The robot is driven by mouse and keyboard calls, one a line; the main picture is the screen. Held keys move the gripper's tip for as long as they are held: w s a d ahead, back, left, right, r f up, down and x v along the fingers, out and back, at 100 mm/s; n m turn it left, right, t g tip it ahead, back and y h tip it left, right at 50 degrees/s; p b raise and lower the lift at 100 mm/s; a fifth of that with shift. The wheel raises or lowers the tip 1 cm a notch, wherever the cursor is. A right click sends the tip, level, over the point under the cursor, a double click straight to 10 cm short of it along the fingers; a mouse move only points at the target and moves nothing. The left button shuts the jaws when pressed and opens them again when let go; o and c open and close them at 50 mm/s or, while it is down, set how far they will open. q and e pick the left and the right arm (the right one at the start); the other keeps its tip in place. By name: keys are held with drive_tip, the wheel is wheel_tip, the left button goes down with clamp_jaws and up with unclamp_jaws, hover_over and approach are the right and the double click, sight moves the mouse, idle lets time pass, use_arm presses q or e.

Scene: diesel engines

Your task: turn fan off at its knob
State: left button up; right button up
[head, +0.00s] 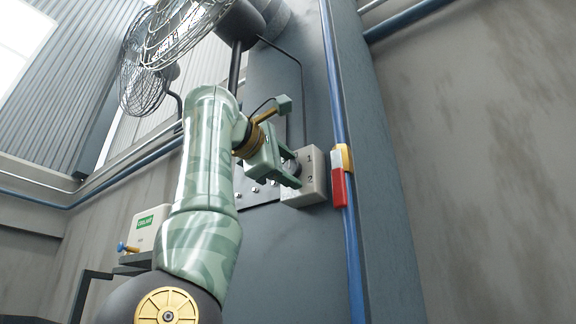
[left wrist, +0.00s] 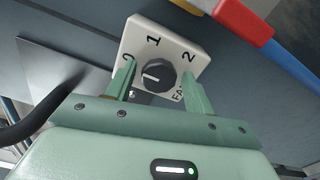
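The fan's control box (head: 314,184) is a pale box on a dark blue-grey column, with a dark round knob (left wrist: 157,77) on its face. In the left wrist view the box shows 0, 1, 2 and the letters FAN, partly covered. The knob's white mark lies roughly level, its end toward the left, on the 0 side. My left gripper (left wrist: 159,72) is open, one finger on each side of the knob, with small gaps seeming to show. In the head view my left gripper (head: 290,171) hides most of the knob. The caged fan (head: 185,28) is above. My right gripper is not in view.
A blue pipe (head: 335,90) with a red, white and yellow fitting (head: 340,188) runs close to the right of the box. A second caged fan (head: 140,85) hangs behind. A white box with a green label (head: 150,226) stands at lower left.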

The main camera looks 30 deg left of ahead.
use_arm(q)
drive_tip(key=shift+s, duration=0.15)
drive_tip(key=shift+s+b, duration=0.3)
drive_tip(key=shift+s, duration=0.05)
drive_tip(key=s+a+b, duration=0.1)
drive_tip(key=s+b, duration=0.3)
drive_tip(key=s, duration=1.1)
drive_tip(key=shift+s+a, duration=0.2)
drive_tip(key=shift+s, duration=0.05)
drive_tip(key=shift+w, duration=0.1)
